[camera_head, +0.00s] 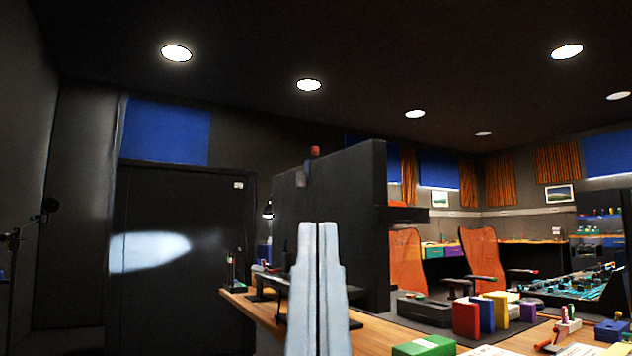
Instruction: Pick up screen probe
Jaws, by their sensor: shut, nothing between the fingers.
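My gripper (317,228) stands upright in the middle of the head view, in front of the wooden desk. Its two long pale grey fingers point up and lie side by side, shut with nothing between them. It hides part of the desk and of the dark monitor behind it. I cannot make out which thing is the screen probe. Small thin items stand on the desk to the right, too small to identify.
The wooden desk (380,337) runs across the lower right. On it stand several coloured boxes, a green box (423,346) and a control panel (575,284). Orange chairs (481,255) stand beyond.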

